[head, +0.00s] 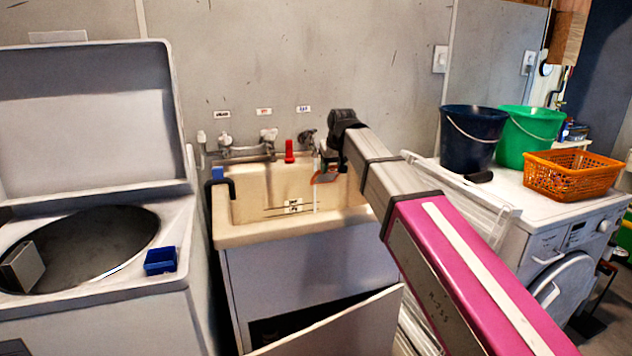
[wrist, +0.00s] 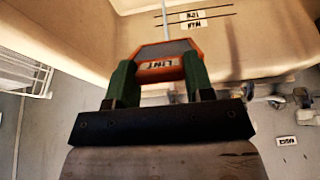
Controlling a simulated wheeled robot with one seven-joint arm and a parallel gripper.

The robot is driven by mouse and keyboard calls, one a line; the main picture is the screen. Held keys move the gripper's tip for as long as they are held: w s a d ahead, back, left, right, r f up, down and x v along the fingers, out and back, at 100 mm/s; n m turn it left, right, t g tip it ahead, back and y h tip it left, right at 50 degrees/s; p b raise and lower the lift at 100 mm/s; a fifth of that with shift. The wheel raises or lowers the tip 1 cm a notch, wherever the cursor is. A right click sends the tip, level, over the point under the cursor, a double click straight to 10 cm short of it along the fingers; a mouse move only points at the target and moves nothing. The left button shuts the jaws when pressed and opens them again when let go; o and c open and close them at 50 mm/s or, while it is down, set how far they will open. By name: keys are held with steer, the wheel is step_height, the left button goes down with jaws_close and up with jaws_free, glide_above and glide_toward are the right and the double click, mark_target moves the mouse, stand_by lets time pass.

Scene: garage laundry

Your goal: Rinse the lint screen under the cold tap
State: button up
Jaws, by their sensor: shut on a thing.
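My gripper (head: 330,168) is over the cream sink (head: 245,236), shut on the lint screen (head: 325,179). In the wrist view my gripper's green fingers (wrist: 156,80) clasp its orange frame. A thin pale stream of water (head: 315,198) falls into the sink and lines up with the screen. It shows beyond the mesh edge in the wrist view (wrist: 165,15). I cannot tell exactly where it meets the mesh. Several taps (head: 268,137) are on the wall, under labels too small to read.
A red object (head: 289,151) stands behind the sink, and a blue one (head: 217,173) sits on its left rim. An open-lidded washer (head: 150,290) is left. A dark bucket (head: 472,140), green bucket (head: 528,138) and orange basket (head: 575,175) stand on the right machine. A cabinet door (head: 340,325) hangs open below.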

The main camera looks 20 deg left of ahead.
steer(key=v, duration=0.7)
steer(key=shift+r, duration=0.2)
stand_by(0.6)
